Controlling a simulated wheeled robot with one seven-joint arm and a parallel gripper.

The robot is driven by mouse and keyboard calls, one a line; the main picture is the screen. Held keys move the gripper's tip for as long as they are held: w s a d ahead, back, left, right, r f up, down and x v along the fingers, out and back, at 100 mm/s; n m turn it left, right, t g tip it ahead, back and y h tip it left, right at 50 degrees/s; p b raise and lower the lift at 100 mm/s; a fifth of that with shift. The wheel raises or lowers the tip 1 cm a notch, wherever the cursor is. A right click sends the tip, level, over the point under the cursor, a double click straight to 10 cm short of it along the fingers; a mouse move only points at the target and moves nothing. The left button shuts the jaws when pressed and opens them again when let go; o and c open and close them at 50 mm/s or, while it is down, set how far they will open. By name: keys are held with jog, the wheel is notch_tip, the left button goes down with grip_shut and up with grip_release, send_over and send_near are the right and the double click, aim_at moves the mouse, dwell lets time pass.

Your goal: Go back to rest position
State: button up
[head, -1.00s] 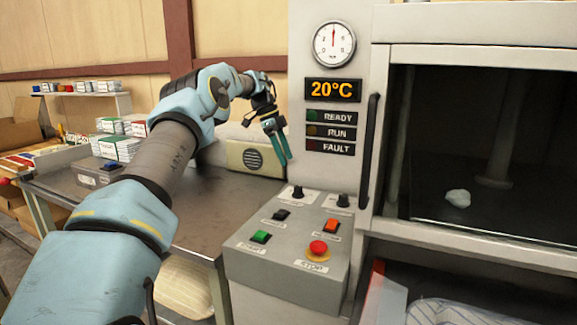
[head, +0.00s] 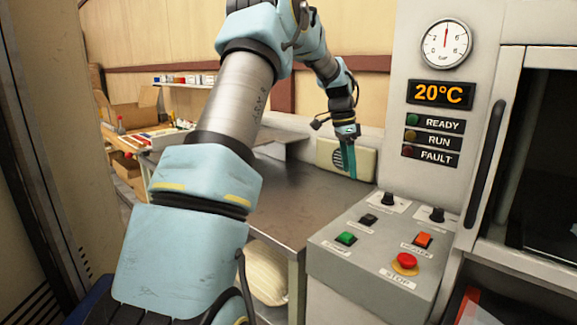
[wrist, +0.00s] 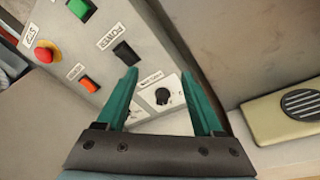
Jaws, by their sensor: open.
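My gripper (head: 347,155) hangs at the end of my light-blue arm above the back of the metal table, fingers pointing down, in front of the beige speaker box. In the wrist view my gripper (wrist: 168,105) shows two teal fingers spread apart with nothing between them. Beyond the fingers lies the control panel (wrist: 80,45), with a black knob (wrist: 163,96) seen between the fingertips. The gripper appears apart from the panel and the speaker box.
The control panel (head: 372,262) with green, orange and red buttons stands right of the table (head: 315,200). The machine (head: 445,180) reads 20°C. The beige speaker box (head: 365,158) is at the table's back. Shelves and cartons (head: 125,115) stand at the left. The tabletop's middle is clear.

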jog(key=s+a+f+n+t+y, duration=0.1)
jog(key=s+a+f+n, duration=0.2)
jog(key=s+a+n, duration=0.4)
jog(key=s+a+f+n+t, duration=0.1)
jog(key=s+a+f+n, duration=0.2)
jog(key=s+a+n, duration=0.5)
jog(key=s+a, duration=0.9)
jog(key=s, duration=0.1)
jog(key=shift+s+a+n+y, duration=0.3)
jog(key=shift+s+y, duration=0.05)
jog(key=shift+y, duration=0.05)
